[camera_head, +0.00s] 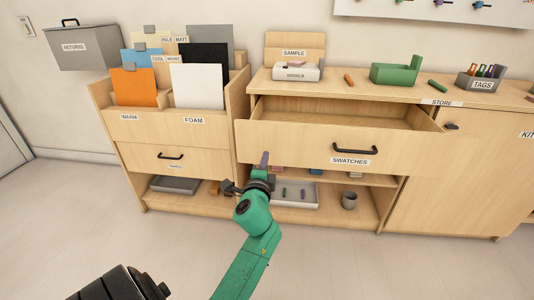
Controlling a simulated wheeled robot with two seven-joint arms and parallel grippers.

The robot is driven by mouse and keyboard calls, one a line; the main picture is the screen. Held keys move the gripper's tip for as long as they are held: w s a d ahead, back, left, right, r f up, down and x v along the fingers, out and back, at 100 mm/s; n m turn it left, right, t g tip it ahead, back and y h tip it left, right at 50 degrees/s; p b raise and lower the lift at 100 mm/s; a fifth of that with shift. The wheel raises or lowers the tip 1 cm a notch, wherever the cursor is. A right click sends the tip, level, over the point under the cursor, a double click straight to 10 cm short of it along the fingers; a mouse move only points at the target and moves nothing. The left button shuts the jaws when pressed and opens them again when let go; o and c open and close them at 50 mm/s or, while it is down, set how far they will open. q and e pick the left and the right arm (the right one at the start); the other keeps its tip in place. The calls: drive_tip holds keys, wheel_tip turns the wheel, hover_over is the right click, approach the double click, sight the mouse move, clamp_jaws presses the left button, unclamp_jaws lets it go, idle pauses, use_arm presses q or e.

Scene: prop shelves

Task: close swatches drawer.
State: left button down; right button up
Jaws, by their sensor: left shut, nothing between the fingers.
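The swatches drawer (290,142) is pulled out of the middle unit, with its front standing forward of the cabinet. Its inside shows and the visible part of it looks empty. It has a black bar handle (355,150) and a SWATCHES label (350,161) below the handle. My left gripper (264,159) is shut and empty, pointing up in front of the left part of the drawer front, to the left of the handle. I cannot tell whether its tip touches the wood. My right gripper is not in view.
Below the drawer, a shelf holds a grey tray (307,196) and a grey cup (349,201). A counter above carries a green block-shaped holder (396,71) and a TAGS box (481,81). A card unit (178,131) stands left. The floor in front is clear.

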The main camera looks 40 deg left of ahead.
sight(268, 147)
use_arm(q)
drive_tip(key=x, duration=0.3)
drive_tip(key=shift+w+a, duration=0.15)
drive_tip(key=shift+w, duration=0.25)
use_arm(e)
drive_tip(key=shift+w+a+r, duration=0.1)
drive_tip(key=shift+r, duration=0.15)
